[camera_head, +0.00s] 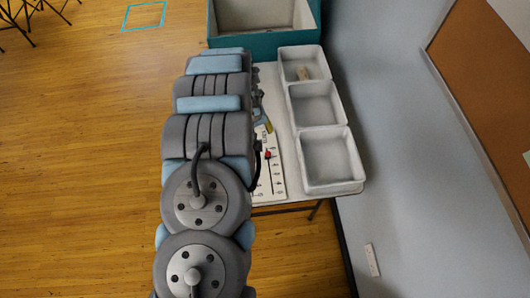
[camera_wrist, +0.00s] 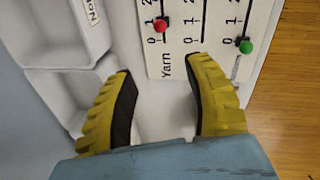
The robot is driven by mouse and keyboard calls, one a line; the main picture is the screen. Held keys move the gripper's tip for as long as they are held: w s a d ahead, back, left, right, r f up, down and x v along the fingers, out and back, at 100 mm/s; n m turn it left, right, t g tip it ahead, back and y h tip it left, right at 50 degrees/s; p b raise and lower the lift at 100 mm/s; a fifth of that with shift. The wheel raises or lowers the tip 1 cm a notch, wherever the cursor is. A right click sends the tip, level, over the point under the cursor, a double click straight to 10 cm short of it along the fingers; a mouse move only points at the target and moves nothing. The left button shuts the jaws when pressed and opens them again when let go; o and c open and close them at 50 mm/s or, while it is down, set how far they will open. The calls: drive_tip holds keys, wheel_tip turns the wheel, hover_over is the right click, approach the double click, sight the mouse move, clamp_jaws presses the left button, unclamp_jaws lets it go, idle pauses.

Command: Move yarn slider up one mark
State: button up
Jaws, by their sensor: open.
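The white slider board (camera_wrist: 190,62) is at the top of the wrist view, with a "Yarn" label and a scale marked 0, 1, 2. The yarn slider's red knob (camera_wrist: 160,25) sits close to the 1 mark. A green knob (camera_wrist: 246,46) on another scale is near its 0. My gripper (camera_wrist: 162,67) is open and empty, its yellow fingers spread below the red knob and apart from it. In the head view the board (camera_head: 277,178) and a red knob (camera_head: 268,154) show beside my arm, which hides part of the board.
White trays (camera_head: 332,160) line the table's right side by the wall; the far one holds a small beige item (camera_head: 304,73). A teal box (camera_head: 265,40) stands at the far end. The wrist view shows trays (camera_wrist: 55,100) at left. Wooden floor is open to the left.

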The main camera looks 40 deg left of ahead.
drive_tip(key=b, duration=0.2)
hover_over(267, 153)
drive_tip(key=shift+f, duration=5)
drive_tip(key=shift+w+f+b, duration=0.15)
drive_tip(key=shift+f+b, duration=0.5)
drive_tip(key=shift+f, duration=2.7)
clamp_jaws()
